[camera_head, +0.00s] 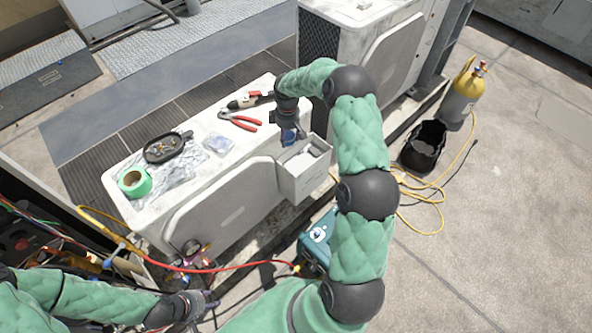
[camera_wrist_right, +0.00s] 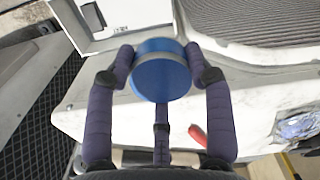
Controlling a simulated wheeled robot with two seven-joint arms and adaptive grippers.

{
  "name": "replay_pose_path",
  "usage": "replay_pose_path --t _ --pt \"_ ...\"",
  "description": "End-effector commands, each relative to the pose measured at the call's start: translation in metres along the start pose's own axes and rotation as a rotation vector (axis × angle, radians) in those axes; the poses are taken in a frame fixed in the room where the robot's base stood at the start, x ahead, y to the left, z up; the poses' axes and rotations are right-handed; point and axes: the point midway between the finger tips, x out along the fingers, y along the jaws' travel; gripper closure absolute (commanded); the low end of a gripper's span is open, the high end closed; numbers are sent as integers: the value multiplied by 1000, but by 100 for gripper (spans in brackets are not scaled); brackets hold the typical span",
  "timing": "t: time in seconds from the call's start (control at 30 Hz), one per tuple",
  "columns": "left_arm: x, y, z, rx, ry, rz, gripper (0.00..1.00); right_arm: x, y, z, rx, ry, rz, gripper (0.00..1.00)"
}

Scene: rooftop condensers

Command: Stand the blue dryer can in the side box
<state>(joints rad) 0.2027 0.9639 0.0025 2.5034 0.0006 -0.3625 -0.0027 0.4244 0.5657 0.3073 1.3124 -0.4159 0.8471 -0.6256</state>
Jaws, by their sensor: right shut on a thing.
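The blue dryer can (camera_wrist_right: 162,72) is between the fingers of my right gripper (camera_wrist_right: 163,70) in the right wrist view, with its round blue end facing the camera. In the head view my right gripper (camera_head: 290,130) is shut on the can (camera_head: 289,137), above the white condenser top near the side box. The side box (camera_head: 305,172) is a pale open box on the condenser's right end, with something grey inside it. It also shows partly in the right wrist view (camera_wrist_right: 115,20). My left gripper (camera_head: 205,303) is low at the bottom left, its fingers too small to judge.
On the condenser top (camera_head: 200,170) lie red-handled pliers (camera_head: 240,121), a black tray (camera_head: 167,147), green tape (camera_head: 134,182) and a clear bag (camera_head: 219,144). A black bucket (camera_head: 424,146) and a yellow-topped cylinder (camera_head: 462,95) stand at right. A red hose (camera_head: 225,268) crosses low down.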

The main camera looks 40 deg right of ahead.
Motion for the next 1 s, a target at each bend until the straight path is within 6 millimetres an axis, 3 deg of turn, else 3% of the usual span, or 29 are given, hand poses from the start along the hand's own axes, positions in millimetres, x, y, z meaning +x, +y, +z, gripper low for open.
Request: replay_pose_path --t 0.13,0.37,0.8,1.0 --pt "6 -2 0 0 0 0 60 16 22 13 -38 -1 4 81" --pt "12 -4 -1 0 1 0 60 37 30 19 -61 -3 3 81" --pt "42 -15 -2 0 0 0 60 136 30 20 -60 -3 4 81" --pt "48 -17 -2 0 0 0 60 160 31 20 -59 -2 5 81"
